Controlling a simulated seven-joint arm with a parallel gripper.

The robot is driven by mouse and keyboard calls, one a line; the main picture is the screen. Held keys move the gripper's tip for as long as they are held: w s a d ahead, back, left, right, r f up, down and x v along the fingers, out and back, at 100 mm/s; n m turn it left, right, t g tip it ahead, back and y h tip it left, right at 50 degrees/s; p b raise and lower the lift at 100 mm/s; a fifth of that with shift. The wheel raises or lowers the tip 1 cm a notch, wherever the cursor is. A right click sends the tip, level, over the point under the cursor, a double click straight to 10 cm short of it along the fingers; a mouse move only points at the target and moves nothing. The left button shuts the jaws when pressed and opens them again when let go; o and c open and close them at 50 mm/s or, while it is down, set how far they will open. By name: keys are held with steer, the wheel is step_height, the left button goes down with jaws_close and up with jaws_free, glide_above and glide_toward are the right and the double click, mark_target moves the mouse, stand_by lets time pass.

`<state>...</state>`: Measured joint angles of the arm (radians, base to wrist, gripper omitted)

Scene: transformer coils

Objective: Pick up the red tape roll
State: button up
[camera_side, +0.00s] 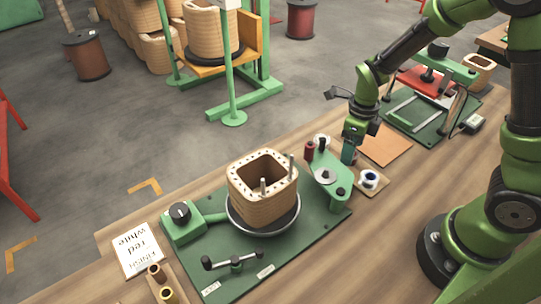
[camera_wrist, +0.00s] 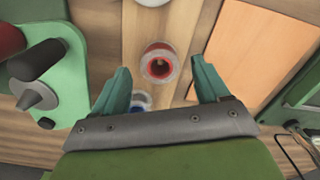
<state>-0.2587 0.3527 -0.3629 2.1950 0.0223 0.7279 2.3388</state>
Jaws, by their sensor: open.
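The red tape roll (camera_wrist: 161,62) shows in the wrist view as a pale-rimmed ring with a red inside and a brown centre. It lies between and just beyond the fingertips of my gripper (camera_wrist: 160,68). The teal fingers are spread apart, with visible gaps to the roll on both sides. In the side view my gripper (camera_side: 349,152) points down over the strip beside the green winder arm, and the red roll is hidden there. A blue-centred roll (camera_wrist: 140,102) is partly covered by my gripper's body in the wrist view; it also shows in the side view (camera_side: 370,180).
A white roll (camera_side: 321,140) stands at the strip's far end. The green winder arm (camera_side: 328,176) with a dark red spool (camera_side: 310,151) is close on the left. A flat orange-brown sheet (camera_side: 385,146) lies on the right. A wound coil (camera_side: 262,189) stands on the green baseplate.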

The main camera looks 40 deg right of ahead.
step_height(320, 180, down, 2)
steer(key=shift+f, duration=0.1)
steer(key=c, duration=1.1)
step_height(320, 180, up, 10)
